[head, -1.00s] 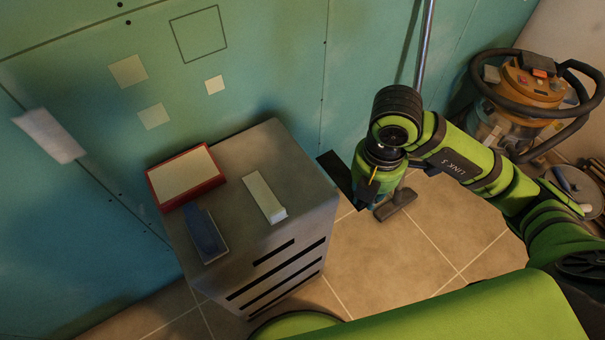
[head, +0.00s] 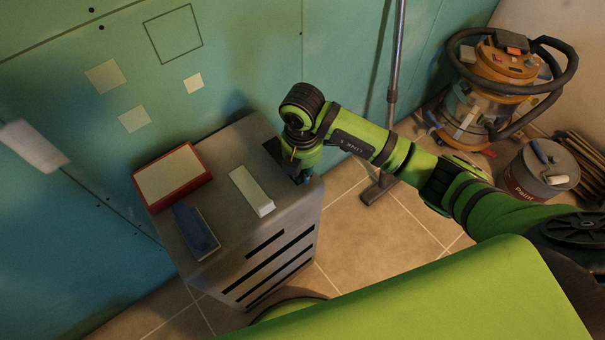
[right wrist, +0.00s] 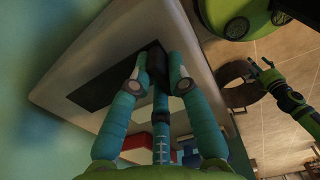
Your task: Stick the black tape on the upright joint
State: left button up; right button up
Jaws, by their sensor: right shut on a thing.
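My right gripper (head: 300,172) hangs over the right edge of the grey cabinet top in the head view. In the right wrist view its teal fingers (right wrist: 158,82) are shut on the black tape (right wrist: 154,58). A flat dark strip lies beside it against the grey surface; I cannot tell whether it is tape or shadow. In the head view the tape (head: 284,157) shows partly behind the gripper. A thin upright joint line (head: 302,70) with a dark dot runs down the green wall. A small green arm end, likely my left gripper (right wrist: 265,66), shows in the wrist view.
The cabinet (head: 225,150) carries a red-framed pad (head: 172,178), a white block (head: 251,191) and a blue block (head: 196,231). A metal pole (head: 396,70), a vacuum cleaner (head: 500,90) and a paint bucket (head: 540,172) stand to the right.

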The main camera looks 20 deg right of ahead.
notch_tip(320, 180, down, 2)
jog(key=shift+f+p, duration=0.1)
jog(key=shift+p, duration=0.5)
jog(key=shift+f, duration=0.25)
jog(key=shift+f, duration=0.15)
jog(key=shift+f, duration=0.15)
jog(key=o, duration=0.8)
jog(key=shift+o, duration=0.2)
